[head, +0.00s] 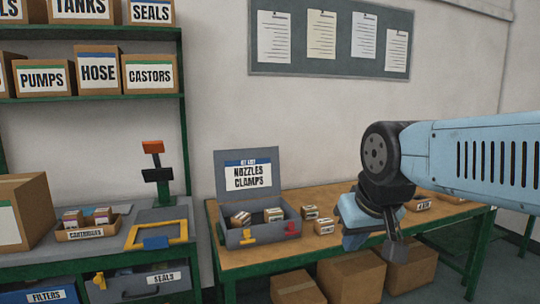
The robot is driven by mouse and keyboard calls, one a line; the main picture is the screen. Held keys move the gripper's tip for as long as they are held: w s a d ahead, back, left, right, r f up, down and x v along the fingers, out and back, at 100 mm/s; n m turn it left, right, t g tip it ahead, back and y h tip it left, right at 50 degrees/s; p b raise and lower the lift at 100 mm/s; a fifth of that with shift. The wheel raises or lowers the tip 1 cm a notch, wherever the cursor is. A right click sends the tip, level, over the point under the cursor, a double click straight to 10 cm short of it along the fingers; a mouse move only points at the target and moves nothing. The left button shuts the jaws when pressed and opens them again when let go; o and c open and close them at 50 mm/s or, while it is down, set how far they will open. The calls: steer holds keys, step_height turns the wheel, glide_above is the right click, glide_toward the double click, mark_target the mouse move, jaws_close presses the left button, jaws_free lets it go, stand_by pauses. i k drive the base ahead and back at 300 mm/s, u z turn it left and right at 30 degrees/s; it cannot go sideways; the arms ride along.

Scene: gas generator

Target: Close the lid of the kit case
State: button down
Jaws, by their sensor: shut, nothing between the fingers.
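The kit case (240,238) is a grey box on the wooden workbench, with a yellow latch and a red latch on its front. Its lid (263,156) stands open and upright at the back, with a label reading nozzles and clamps. Small boxes sit inside the case. My gripper (394,254) is to the right of the case, over the bench's front edge, pointing down and apart from the case. It is shut and empty.
Several small boxes (323,226) stand on the workbench (343,197) just right of the case. Cardboard boxes (350,279) stand below it. At left are a green-framed bench and a shelf (100,97) with labelled boxes. A noticeboard (331,62) hangs on the wall.

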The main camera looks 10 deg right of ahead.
mark_target(245, 173)
steer(key=z, duration=0.55)
steer(key=i, duration=1.95)
steer(key=u, duration=0.8)
steer(key=k, duration=0.85)
steer(key=u, duration=0.15)
steer(key=i, duration=0.9)
steer(key=z, duration=0.1)
